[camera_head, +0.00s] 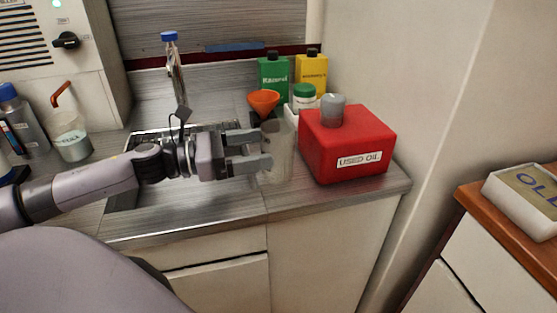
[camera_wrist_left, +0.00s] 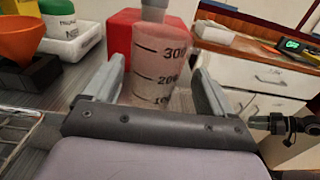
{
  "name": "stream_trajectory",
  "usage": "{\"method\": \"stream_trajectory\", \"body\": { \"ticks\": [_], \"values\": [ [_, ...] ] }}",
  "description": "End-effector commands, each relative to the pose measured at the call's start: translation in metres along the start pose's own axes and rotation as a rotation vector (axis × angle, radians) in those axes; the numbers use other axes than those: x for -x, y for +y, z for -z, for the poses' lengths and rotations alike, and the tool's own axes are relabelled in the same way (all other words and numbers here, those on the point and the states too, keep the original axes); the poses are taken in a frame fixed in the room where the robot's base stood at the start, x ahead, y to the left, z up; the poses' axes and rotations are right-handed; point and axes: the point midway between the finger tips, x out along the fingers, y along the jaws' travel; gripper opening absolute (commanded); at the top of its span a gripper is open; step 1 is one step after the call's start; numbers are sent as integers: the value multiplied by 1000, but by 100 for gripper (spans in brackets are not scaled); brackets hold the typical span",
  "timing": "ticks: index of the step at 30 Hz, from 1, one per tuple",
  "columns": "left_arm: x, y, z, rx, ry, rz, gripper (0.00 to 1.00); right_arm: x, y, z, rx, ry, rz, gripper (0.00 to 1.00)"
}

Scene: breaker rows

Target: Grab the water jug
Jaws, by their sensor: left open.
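The water jug is a translucent measuring jug (camera_head: 278,160) with dark volume marks. It stands on the metal counter in front of the red can, partly hidden by my left gripper in the head view. My left gripper (camera_head: 266,150) is open and level, with its fingers pointing right at the jug. In the left wrist view the jug (camera_wrist_left: 160,72) shows between the two open fingers (camera_wrist_left: 160,85). I cannot tell whether either finger touches it. A dark jointed part (camera_wrist_left: 283,126) at the right edge of that view may be my right gripper; its state is unclear.
A red "USED OIL" can (camera_head: 345,140) stands close behind the jug to the right. An orange funnel (camera_head: 264,101), a white bottle (camera_head: 304,97), and green (camera_head: 273,75) and yellow (camera_head: 312,72) bottles stand behind. A sink (camera_head: 150,195) lies left; the counter's front edge is near.

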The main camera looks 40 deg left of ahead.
Motion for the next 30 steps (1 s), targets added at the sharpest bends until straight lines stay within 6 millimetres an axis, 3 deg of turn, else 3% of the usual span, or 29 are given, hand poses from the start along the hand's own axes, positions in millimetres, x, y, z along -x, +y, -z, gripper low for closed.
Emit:
{"method": "stream_trajectory", "body": {
  "ticks": [11,30],
  "values": [
    [-12,1,0,-1,0,-1,85,-1,0,0,-3,4,1,43],
    [-50,4,-2,0,-2,-2,85,1,-1,3,-10,4,-2,43]
  ]
}}
